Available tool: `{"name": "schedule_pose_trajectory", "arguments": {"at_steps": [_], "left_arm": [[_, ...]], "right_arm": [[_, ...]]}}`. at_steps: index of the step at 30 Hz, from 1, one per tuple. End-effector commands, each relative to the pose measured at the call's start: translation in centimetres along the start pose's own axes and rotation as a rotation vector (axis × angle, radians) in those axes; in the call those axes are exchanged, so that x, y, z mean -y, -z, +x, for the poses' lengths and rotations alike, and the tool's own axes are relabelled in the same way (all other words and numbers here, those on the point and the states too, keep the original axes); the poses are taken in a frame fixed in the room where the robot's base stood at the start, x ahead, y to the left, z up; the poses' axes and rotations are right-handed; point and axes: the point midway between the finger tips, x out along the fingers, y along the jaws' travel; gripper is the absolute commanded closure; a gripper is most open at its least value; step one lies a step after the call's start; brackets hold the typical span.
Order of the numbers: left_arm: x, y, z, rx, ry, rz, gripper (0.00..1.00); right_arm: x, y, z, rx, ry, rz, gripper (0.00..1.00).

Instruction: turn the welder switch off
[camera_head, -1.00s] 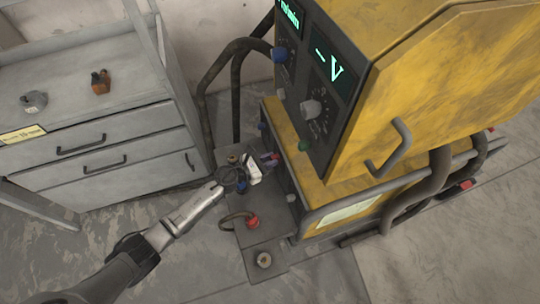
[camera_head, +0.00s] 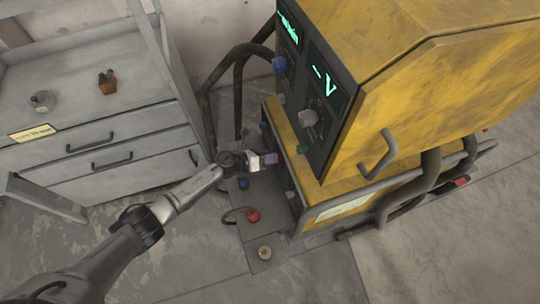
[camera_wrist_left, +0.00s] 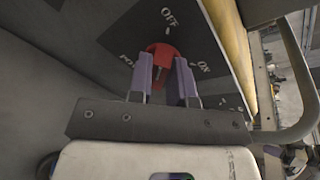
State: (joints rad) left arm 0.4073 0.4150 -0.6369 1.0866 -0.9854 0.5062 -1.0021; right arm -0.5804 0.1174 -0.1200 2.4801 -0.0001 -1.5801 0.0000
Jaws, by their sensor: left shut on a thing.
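The yellow welder (camera_head: 430,90) stands right of centre in the head view, with a dark front panel and lit displays. My left gripper (camera_head: 270,160) is at the low front of the welder, beside its lower face. In the left wrist view the red switch knob (camera_wrist_left: 162,52) sits on a dark plate marked OFF at top, ON at right and POWER at left. My left gripper (camera_wrist_left: 162,82) has its two purple-grey fingers on either side of the knob, shut on it. The knob is hidden in the head view.
A grey drawer cabinet (camera_head: 100,140) stands at left with small items on top. A grey platform with a red plug (camera_head: 253,215) and a blue one (camera_head: 243,183) lies below the arm. Thick cables and a tubular rail (camera_head: 400,195) border the welder.

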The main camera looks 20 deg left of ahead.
Motion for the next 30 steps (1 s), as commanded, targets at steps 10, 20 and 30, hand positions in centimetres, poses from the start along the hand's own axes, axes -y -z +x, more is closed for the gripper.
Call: {"name": "schedule_pose_trajectory", "arguments": {"at_steps": [10,20,30], "left_arm": [[-0.08,-0.08,0.01,-0.018,0.017,-0.09,1.0],[-0.08,-0.04,0.01,-0.02,0.02,-0.1,1.0],[-0.08,-0.03,0.02,-0.02,0.02,-0.099,0.63]], "right_arm": [[0.07,0.09,-0.2,-0.001,0.002,0.002,0.57],[-0.06,0.06,-0.2,0.0,-0.002,-0.002,0.57],[-0.23,0.03,-0.19,0.001,-0.006,-0.007,0.57]]}}
